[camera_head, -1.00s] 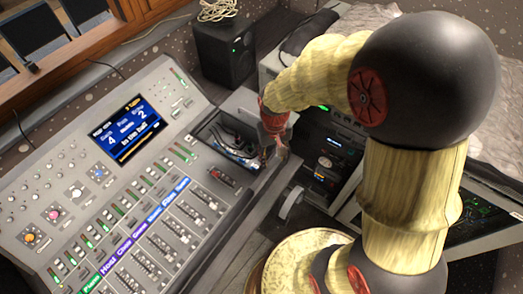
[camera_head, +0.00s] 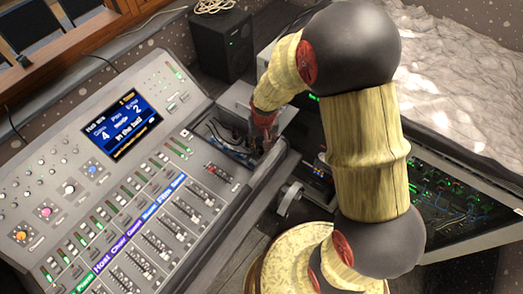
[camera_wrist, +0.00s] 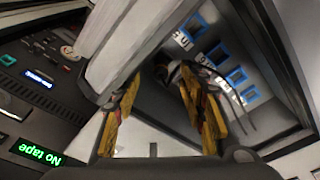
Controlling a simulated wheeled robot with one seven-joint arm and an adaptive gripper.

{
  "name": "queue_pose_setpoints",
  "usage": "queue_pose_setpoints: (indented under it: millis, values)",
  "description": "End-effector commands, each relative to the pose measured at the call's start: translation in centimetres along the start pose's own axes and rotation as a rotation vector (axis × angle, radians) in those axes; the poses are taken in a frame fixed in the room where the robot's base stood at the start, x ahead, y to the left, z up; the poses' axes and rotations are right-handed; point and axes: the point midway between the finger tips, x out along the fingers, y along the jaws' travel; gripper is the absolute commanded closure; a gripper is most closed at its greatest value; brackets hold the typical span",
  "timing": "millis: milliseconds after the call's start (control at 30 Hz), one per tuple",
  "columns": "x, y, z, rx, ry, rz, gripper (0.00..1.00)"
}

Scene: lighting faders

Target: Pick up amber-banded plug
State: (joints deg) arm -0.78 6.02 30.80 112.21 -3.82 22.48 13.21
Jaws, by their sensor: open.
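My gripper (camera_head: 257,148) reaches down over the right end of the cable recess (camera_head: 203,128), beside the mixing desk. In the wrist view, my gripper (camera_wrist: 158,82) has its two yellow fingers apart. Dark cables (camera_wrist: 222,84) lie just beyond the right finger, inside the dark recess with blue-framed labels. In the head view the cables (camera_head: 228,140) lie in a tangle, partly hidden by my gripper. I cannot make out an amber band on any plug; the yellow near the cables is my fingers.
The mixing desk (camera_head: 75,175) with its lit screen (camera_head: 122,127) fills the left. A black speaker (camera_head: 222,45) stands behind the recess. A rack unit with a green "No tape" display (camera_wrist: 38,153) is close by in the wrist view. The recess walls are close around the fingers.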

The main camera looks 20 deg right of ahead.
Motion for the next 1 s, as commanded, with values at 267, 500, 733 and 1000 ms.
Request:
queue_pose_setpoints:
  millis: [267,500,733,1000]
  values:
    - [4.0,-0.1,0.1,0.0,-0.005,0.0,0.58]
    - [4.8,-0.1,0.0,0.0,-0.001,-0.001,0.58]
    - [4.8,-0.1,0.0,0.0,-0.001,-0.001,0.67]
    - [4.8,-0.1,0.0,0.0,-0.001,-0.001,0.82]
